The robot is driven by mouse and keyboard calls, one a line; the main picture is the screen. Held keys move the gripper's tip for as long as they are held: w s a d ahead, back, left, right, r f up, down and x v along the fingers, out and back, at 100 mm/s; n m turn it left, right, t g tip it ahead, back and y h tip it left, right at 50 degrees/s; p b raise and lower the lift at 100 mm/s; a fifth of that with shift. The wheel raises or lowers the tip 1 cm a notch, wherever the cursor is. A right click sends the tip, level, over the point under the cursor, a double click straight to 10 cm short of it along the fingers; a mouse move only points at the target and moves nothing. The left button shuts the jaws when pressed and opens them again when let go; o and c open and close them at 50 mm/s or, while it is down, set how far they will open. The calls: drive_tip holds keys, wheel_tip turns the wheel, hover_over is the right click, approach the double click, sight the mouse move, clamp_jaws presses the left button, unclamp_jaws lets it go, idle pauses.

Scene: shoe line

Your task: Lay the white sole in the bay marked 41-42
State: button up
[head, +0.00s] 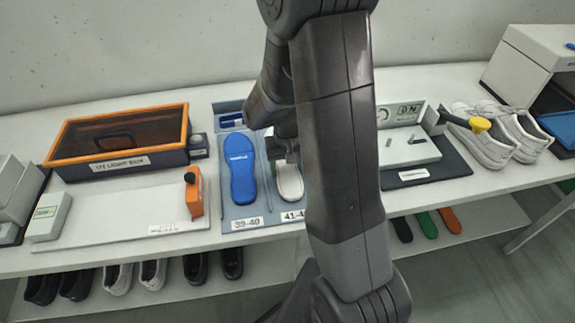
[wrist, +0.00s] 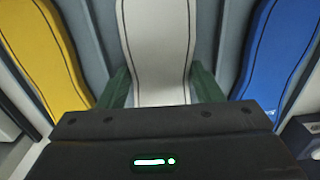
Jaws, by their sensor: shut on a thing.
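The white sole (head: 290,182) is in or just above the bay marked 41-42 (head: 293,215), lined up with it; I cannot tell whether it touches the floor. My gripper (head: 286,158) is over the sole's far part. In the wrist view, the green fingers of my gripper (wrist: 161,88) are shut on both side edges of the white sole (wrist: 157,45). The blue sole (head: 239,170) lies in the bay marked 39-40 to the left. My arm hides the right part of the tray in the head view.
The wrist view shows a yellow sole (wrist: 45,50) and the blue sole (wrist: 285,50) on either side, with grey dividers between. An orange-rimmed box (head: 120,140) stands left of the tray. White shoes (head: 495,135) stand at the right.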

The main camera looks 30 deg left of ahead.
drive_tip(key=o, duration=1.2)
wheel_tip(320, 180, up, 14)
drive_tip(key=shift+f, duration=0.1)
wheel_tip(320, 180, down, 14)
drive_tip(key=shift+f, duration=0.1)
drive_tip(key=shift+a+r+p, duration=0.1)
drive_tip(key=shift+r+p, duration=0.5)
drive_tip(key=shift+r, duration=0.25)
drive_tip(key=shift+r+p, duration=0.45)
drive_tip(key=shift+r, duration=0.2)
